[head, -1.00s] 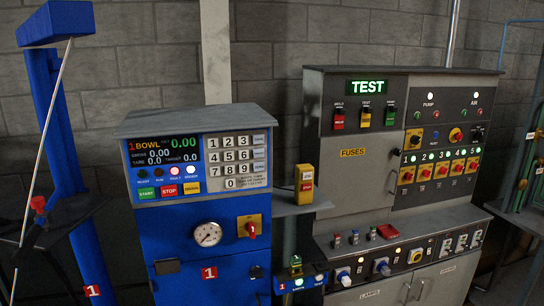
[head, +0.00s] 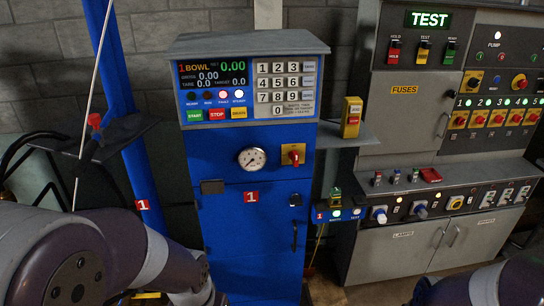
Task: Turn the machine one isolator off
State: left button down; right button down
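The machine one cabinet (head: 245,222) is blue, with a red "1" label. Its isolator (head: 294,156) is a red rotary handle on a yellow plate, on the front face right of a round white gauge (head: 252,159). The handle looks roughly upright; its exact setting is too small to read. My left arm comes in at the lower left and my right arm shows at the lower right corner. Neither gripper shows, and nothing touches the isolator.
Above the isolator are a lit display (head: 213,74) and a keypad (head: 286,82). A yellow push-button box (head: 351,117) stands on a side shelf to the right. A grey TEST cabinet (head: 399,130) fills the right. A black bracket with a red knob (head: 95,122) juts out at left.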

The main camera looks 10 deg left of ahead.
aim_at(294, 155)
jog(key=l+z, duration=0.2)
jog(key=l, duration=0.65)
jog(key=i+l+z, duration=0.25)
jog(key=i+l, duration=0.25)
jog(key=i, duration=0.05)
